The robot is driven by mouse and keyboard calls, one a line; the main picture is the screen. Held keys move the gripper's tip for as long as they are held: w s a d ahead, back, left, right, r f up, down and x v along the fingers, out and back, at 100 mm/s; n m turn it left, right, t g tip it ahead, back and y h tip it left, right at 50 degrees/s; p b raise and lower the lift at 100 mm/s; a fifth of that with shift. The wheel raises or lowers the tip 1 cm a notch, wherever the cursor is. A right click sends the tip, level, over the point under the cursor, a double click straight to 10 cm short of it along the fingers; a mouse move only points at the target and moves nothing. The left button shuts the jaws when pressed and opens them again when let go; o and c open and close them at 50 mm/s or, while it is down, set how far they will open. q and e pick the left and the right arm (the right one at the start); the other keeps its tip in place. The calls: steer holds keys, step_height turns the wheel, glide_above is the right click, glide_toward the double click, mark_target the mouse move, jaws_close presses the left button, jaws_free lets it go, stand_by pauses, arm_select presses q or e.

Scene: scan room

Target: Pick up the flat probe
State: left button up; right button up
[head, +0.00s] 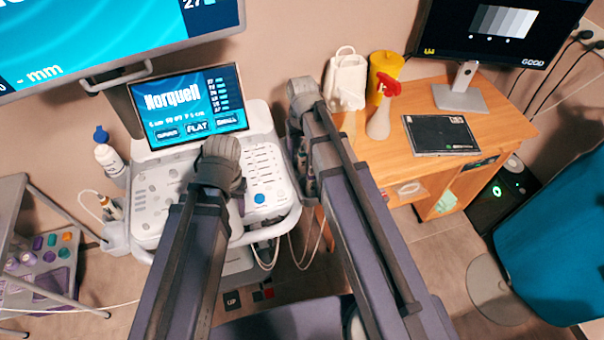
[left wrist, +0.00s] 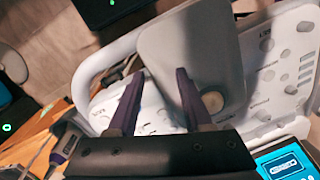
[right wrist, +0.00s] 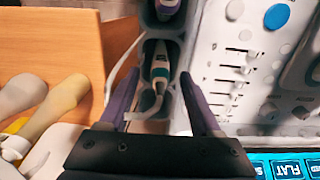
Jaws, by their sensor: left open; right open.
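The probes sit in holders at the sides of the ultrasound console (head: 165,195). In the right wrist view a white probe with a teal band (right wrist: 160,68) stands in a holder between the fingers of my open right gripper (right wrist: 160,73); I see no grip on it. A purple-banded probe (right wrist: 168,8) is in the holder beyond. Another purple-banded probe (left wrist: 66,143) shows in the left wrist view. My left gripper (left wrist: 160,72) is open and empty above the control panel. A probe (head: 112,208) hangs at the console's left side. I cannot tell which one is the flat probe.
The console screen (head: 188,108) shows the word FLAT. A wooden desk (head: 440,95) to the right bears a spray bottle (head: 380,115), a yellow container (head: 388,68), a tablet (head: 440,134) and a monitor (head: 490,30). Cables hang below the console. A bottle (head: 108,158) stands at its left.

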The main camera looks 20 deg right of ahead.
step_height(320, 180, down, 2)
steer(key=shift+b, duration=0.5)
steer(key=shift+r, duration=0.1)
steer(key=shift+c, duration=0.2)
jaws_close()
stand_by(0.7)
